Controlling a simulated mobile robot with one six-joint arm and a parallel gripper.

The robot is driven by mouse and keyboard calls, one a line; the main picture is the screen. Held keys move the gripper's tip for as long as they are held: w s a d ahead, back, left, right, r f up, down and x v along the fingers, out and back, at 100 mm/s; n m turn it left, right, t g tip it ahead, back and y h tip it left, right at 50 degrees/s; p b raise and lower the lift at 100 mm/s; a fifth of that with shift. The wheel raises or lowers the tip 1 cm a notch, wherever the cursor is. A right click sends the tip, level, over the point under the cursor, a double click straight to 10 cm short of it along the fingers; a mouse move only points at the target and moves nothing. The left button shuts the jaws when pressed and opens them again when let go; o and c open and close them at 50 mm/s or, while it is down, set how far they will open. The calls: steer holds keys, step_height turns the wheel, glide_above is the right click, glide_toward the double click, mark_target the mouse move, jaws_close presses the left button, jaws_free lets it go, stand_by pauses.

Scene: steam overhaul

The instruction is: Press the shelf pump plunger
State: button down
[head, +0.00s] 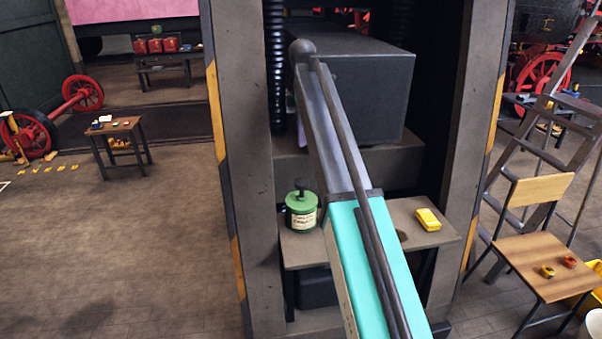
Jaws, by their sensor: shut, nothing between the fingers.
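A green pump can (301,212) with a pale label stands upright on the wooden shelf (300,250), just left of my arm. Its dark plunger (303,185) sticks up from the top, with a small knob on a short stem. Nothing touches the plunger. My arm, teal below and grey above, slants across the middle of the head view and passes in front of the shelf. My gripper does not show in this view.
A yellow box-like object (428,219) lies on the shelf, right of my arm. Dark columns flank the shelf, and a large grey block (375,90) sits above it. A wooden chair (540,262) stands at right.

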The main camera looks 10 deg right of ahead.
mark_target(302, 183)
steer(key=shift+f, duration=0.15)
steer(key=shift+w+f+p, duration=0.2)
steer(key=shift+f+p, duration=1.85)
steer(key=shift+f, duration=4.85)
steer(key=shift+f, duration=0.1)
steer(key=shift+s+f+b, duration=0.1)
steer(key=shift+f+b, duration=0.5)
steer(key=shift+f, duration=1.1)
steer(key=shift+d+r, duration=0.1)
